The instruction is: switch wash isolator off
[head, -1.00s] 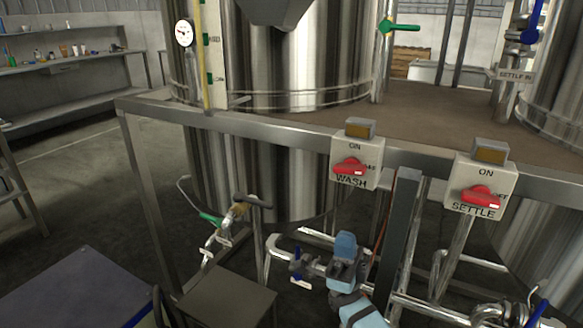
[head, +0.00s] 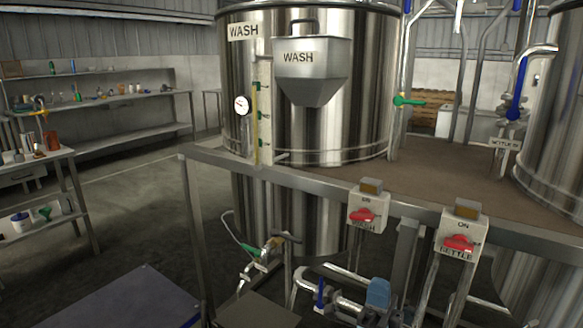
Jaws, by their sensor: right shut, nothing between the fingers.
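The wash isolator (head: 368,208) is a pale box with a red rotary handle (head: 362,216), on the front rail below the wash tank. ON is printed above the handle and WASH below it. The handle lies roughly crosswise, with a pale mark at its right end, on the side of the OFF lettering. My left gripper is not in view.
The steel wash tank (head: 360,110) stands behind. Open floor (head: 140,205) lies to the left.

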